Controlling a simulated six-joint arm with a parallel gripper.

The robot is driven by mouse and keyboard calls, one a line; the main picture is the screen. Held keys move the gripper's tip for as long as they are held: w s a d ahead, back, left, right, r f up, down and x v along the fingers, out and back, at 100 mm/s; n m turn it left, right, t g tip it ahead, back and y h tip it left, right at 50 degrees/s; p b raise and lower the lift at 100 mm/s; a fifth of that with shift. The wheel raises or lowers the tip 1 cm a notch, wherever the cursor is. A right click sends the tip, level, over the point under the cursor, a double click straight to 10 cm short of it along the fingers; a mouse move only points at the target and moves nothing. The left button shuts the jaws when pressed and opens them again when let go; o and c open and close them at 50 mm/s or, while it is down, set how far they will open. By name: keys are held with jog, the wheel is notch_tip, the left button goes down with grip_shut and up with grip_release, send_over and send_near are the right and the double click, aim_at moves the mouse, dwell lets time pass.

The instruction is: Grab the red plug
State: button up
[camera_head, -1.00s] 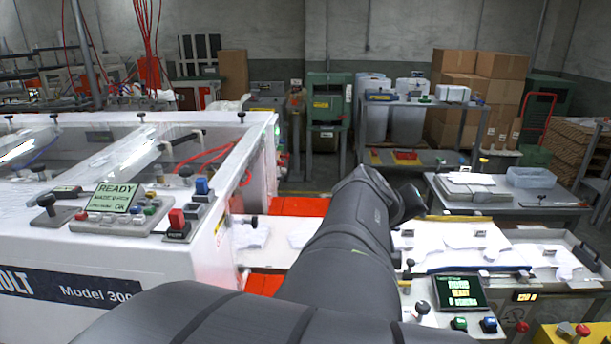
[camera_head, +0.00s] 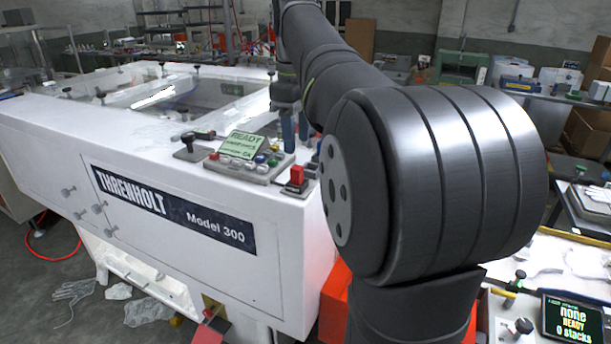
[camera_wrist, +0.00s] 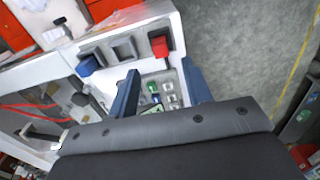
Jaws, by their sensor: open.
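The red plug (camera_head: 297,174) stands upright in a dark holder at the near right corner of the white machine's top. In the wrist view the red plug (camera_wrist: 158,45) shows just beyond the fingertips, between their lines. My gripper (camera_head: 296,143) is open and empty, its two blue fingers pointing down behind and above the plug in the head view. In the wrist view my gripper (camera_wrist: 160,68) shows its fingers spread over the panel. I cannot tell the exact height gap between fingertips and plug.
A control panel with a READY screen (camera_head: 243,146) and several buttons lies beside the plug. A blue plug (camera_wrist: 88,65) and an empty square socket (camera_wrist: 122,48) are left of the red plug in the wrist view. A black knob (camera_head: 188,142) stands farther left.

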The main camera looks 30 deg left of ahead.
aim_at(297, 167)
notch_tip(297, 167, down, 7)
jog(key=shift+f, duration=0.15)
dwell(0.4)
grip_shut()
